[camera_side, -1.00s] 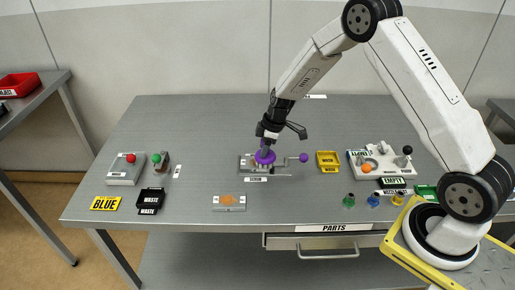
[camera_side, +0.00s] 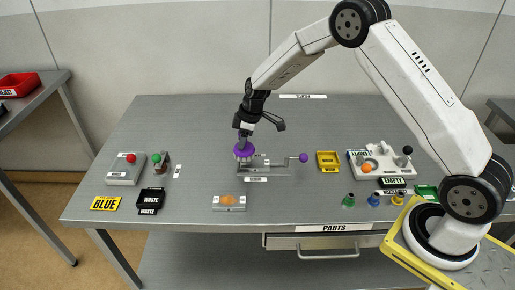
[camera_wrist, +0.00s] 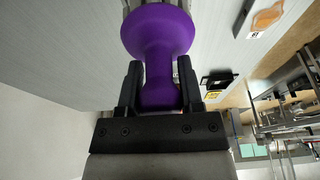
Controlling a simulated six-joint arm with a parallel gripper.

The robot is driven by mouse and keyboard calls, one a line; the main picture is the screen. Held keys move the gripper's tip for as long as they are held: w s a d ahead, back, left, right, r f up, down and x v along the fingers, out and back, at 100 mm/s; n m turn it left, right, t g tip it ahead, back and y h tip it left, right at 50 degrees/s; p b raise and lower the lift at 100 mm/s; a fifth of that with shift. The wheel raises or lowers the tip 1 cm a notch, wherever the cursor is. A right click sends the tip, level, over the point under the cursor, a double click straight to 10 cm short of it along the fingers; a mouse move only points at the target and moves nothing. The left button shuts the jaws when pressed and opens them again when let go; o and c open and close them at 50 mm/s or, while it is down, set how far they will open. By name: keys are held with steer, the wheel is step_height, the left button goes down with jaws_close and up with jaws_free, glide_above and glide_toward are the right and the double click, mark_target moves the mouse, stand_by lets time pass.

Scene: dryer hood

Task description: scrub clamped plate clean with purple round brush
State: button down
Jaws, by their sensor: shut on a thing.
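My gripper (camera_side: 243,139) is shut on the purple round brush (camera_side: 244,150). In the wrist view the brush's purple handle (camera_wrist: 158,62) stands between my two black fingers (camera_wrist: 158,88). In the side view the brush head is at the left end of the grey clamp fixture (camera_side: 274,164), which has a rod with a purple knob (camera_side: 303,157) on its right. I cannot tell whether the brush touches the fixture or hovers just above it. The clamped plate is partly hidden by the brush, and its surface is too small to judge.
A grey plate with an orange patch (camera_side: 229,201) lies in front. A black waste bin (camera_side: 151,199), a red-button box (camera_side: 126,168) and a green-knobbed device (camera_side: 160,161) stand left.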

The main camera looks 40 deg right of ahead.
steer(key=shift+r, duration=2.5)
